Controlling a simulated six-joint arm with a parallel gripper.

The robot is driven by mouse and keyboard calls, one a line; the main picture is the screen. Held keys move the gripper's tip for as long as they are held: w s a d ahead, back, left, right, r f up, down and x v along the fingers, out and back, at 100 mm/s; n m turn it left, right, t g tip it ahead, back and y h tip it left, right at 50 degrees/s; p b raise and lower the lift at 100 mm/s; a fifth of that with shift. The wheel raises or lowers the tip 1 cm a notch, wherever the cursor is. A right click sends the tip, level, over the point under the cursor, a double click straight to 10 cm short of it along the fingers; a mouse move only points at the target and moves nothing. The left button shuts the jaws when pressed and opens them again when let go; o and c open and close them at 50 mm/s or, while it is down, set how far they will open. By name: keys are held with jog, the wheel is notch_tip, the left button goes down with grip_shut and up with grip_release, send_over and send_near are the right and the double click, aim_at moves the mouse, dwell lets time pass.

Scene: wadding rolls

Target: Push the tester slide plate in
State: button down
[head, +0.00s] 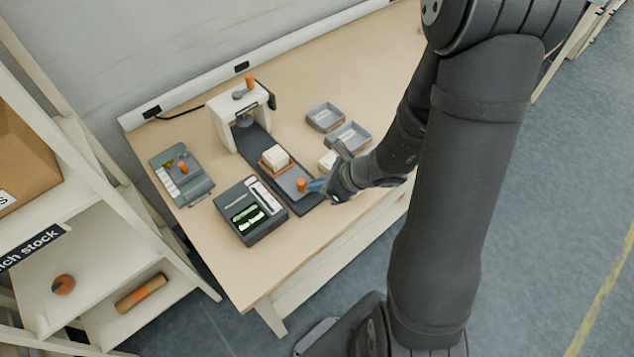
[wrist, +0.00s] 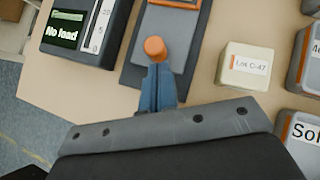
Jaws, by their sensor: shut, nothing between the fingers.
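The tester (head: 240,115) is a white frame with an orange knob on top, at the back of the table. Its dark base track (head: 257,140) runs out toward the front edge. The grey slide plate (head: 290,182) sits on the track, pulled out in front of the frame. A pale block (head: 275,157) lies on an orange-edged part of the plate. An orange knob (wrist: 155,47) stands at the plate's front end. My gripper (wrist: 157,75) is shut and empty, its blue fingertips right at the knob's near side; contact cannot be told.
A dark readout box (head: 250,210) showing "No load" stands left of the track. A pale block labelled "Lot C-47" (wrist: 245,66) sits to the right, with grey trays (head: 347,136) behind. A grey-green case (head: 181,173) lies further left.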

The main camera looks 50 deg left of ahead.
aim_at(278, 148)
jog(key=shift+a, duration=0.15)
jog(key=a, duration=1.4)
jog(key=shift+s, duration=0.1)
jog(key=shift+a+r, duration=0.1)
jog(key=shift+a, duration=0.3)
jog(key=w+d, duration=0.1)
jog(key=d, duration=0.1)
jog(key=w+d, duration=0.1)
jog(key=d, duration=0.1)
jog(key=shift+w+d, duration=0.1)
jog(key=shift+w, duration=0.05)
jog(key=v, duration=0.9)
jog(key=shift+d+r, duration=0.2)
jog(key=shift+r, duration=0.1)
jog(key=shift+f, duration=0.1)
